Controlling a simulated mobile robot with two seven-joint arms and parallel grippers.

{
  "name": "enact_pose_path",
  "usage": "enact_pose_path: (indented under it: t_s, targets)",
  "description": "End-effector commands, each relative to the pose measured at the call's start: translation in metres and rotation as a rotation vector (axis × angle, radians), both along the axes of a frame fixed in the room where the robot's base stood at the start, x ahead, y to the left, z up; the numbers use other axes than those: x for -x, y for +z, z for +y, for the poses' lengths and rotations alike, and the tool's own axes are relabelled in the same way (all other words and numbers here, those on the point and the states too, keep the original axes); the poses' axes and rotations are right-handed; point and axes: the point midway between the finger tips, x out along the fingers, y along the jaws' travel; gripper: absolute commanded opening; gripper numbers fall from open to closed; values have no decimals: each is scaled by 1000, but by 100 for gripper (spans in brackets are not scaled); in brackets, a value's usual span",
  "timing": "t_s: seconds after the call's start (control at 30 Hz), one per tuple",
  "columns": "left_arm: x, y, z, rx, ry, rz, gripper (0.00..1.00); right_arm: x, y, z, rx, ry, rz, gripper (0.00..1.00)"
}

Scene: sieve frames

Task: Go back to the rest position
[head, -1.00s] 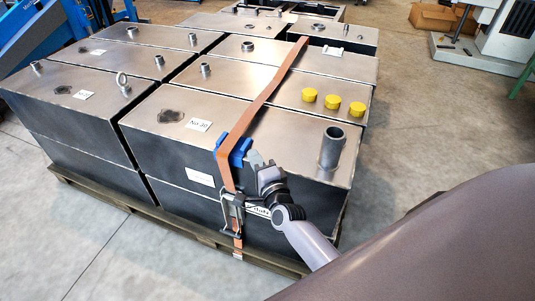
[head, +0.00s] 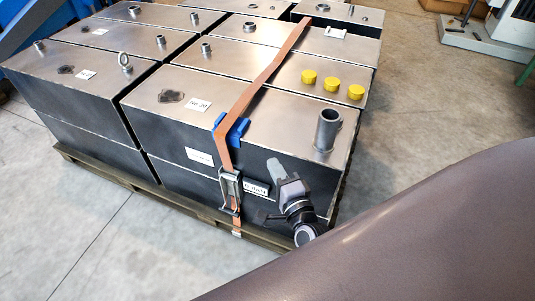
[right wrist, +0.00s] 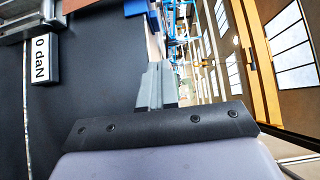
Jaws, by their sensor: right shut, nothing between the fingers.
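My right gripper (head: 275,167) is shut and empty. It is in front of the near side of the front metal box (head: 190,135), to the right of the orange strap (head: 255,88) and apart from it. In the right wrist view its two grey fingers (right wrist: 156,80) lie together, with the dark box side to their left. My left gripper is not in view.
A ratchet buckle (head: 229,188) hangs on the strap. A blue edge protector (head: 238,129) sits under the strap at the box edge. Several metal boxes stand on a wooden pallet (head: 120,178). Yellow caps (head: 331,85) lie on top. Floor at left is clear.

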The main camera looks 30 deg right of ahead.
Motion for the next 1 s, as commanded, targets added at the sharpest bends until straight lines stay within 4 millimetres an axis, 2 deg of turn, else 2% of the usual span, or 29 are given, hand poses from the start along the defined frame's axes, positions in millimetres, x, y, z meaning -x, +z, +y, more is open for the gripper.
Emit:
enact_pose_path:
  t_s: [0.27,0.37,0.47,0.57,0.7,0.83,0.9,1.0]
  targets:
    - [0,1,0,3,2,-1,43,4,0,1,5,2,1,0]
    - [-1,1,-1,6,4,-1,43,9,-3,5,75,34,28,0]
    - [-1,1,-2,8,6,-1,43,25,-11,16,272,123,93,0]
    - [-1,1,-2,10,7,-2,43,54,-24,31,586,269,187,0]
    - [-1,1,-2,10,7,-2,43,106,-45,43,1081,509,307,0]
    - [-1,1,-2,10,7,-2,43,158,-59,39,1524,746,392,0]
    - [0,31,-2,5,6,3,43,156,-29,37,1541,742,394,0]
    - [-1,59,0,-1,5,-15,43,157,-9,34,1544,735,398,0]
